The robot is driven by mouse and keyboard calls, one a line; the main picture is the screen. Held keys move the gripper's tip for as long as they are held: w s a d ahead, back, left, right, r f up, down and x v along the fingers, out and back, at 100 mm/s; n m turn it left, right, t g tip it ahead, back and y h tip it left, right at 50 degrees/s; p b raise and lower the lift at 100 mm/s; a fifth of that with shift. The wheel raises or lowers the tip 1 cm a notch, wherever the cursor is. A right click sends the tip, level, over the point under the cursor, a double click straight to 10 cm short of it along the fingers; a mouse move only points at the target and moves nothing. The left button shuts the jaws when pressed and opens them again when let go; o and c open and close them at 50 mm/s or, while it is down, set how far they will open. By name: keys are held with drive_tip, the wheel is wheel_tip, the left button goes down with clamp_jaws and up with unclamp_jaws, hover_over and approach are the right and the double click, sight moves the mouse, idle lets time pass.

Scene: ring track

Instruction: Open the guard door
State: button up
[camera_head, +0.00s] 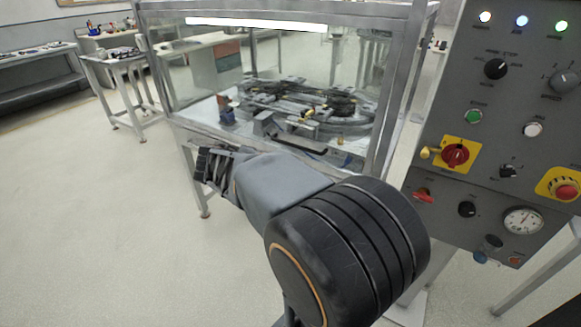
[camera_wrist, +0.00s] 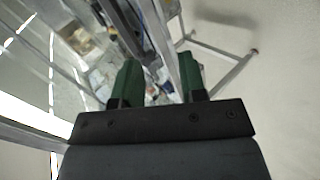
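The guard door appears as a clear panel in a grey metal frame on the front of the enclosure (camera_head: 300,60). I cannot tell the door's own edges from the fixed frame, and it looks closed. A dark bar (camera_head: 302,143) shows low on the front side; it may be the handle. My gripper (camera_head: 205,165) is at the enclosure's lower left front corner, partly hidden by my arm. In the wrist view its two green fingers (camera_wrist: 158,75) are apart, with metal frame bars showing between and beyond them. I cannot tell whether they touch the frame. No held object shows.
A ring track (camera_head: 335,105) with dark parts lies inside the enclosure. A grey control panel (camera_head: 500,110) with knobs and a gauge stands close on the right. A small table (camera_head: 118,62) and workbenches stand at the back left. The floor (camera_head: 90,220) at left is clear.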

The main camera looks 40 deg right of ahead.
sight(290, 145)
drive_tip(key=w+d+f+h+b, duration=0.1)
drive_tip(key=w+d+f+b, duration=0.1)
drive_tip(key=d, duration=0.5)
drive_tip(key=w+d+f+n+h+b, duration=0.1)
drive_tip(key=w+d+f+h+b, duration=0.1)
drive_tip(key=w+d, duration=0.2)
drive_tip(key=w+d+f+t+h+b, duration=0.1)
drive_tip(key=w+d, duration=0.3)
drive_tip(key=d, duration=0.5)
drive_tip(key=shift+d+f+n+h+b, duration=0.35)
drive_tip(key=shift+f+n+h+b, duration=0.1)
drive_tip(key=shift+h+b, duration=0.2)
drive_tip(key=shift+c, duration=0.2)
clamp_jaws()
